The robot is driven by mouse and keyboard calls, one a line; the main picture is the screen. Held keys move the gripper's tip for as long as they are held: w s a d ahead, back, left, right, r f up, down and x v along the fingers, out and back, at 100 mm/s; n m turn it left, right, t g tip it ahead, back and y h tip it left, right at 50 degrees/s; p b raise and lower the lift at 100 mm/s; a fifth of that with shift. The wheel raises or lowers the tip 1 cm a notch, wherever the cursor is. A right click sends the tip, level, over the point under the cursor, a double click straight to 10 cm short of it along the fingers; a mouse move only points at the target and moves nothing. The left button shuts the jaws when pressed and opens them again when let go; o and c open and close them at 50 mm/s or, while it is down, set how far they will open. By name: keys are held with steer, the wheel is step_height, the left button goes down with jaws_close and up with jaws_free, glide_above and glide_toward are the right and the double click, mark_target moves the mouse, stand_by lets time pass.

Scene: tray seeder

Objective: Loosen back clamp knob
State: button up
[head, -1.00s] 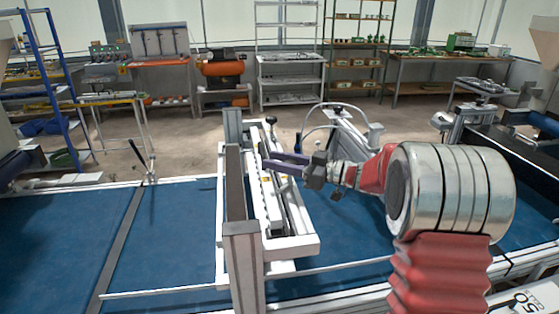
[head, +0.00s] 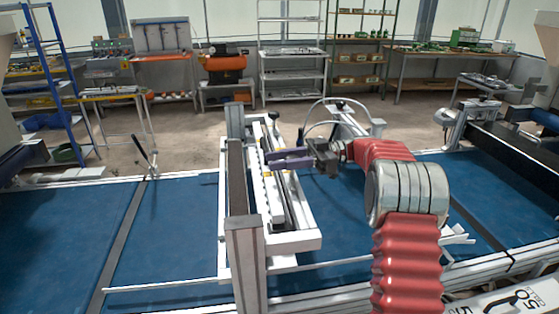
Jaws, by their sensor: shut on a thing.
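The seeder's head frame (head: 308,240) stands over the blue belt, with a long pale toothed bar running front to back in it. My gripper (head: 268,158) reaches in from the right, its purple-grey fingers pointing left at the middle of the bar. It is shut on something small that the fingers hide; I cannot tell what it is. A small dark round knob (head: 273,116) shows at the far end of the frame, apart from my fingers. I cannot tell whether this is the back clamp knob.
Two grey uprights stand close left of my fingers, the near one (head: 246,265) tall. A curved hose (head: 318,108) arches behind my wrist. The blue belt (head: 170,230) is clear at left. A lever (head: 145,155) stands at its far edge.

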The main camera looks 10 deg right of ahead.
steer(key=shift+r, duration=0.1)
stand_by(0.4)
steer(key=o, duration=1)
steer(key=shift+o, duration=0.2)
step_height(320, 180, up, 10)
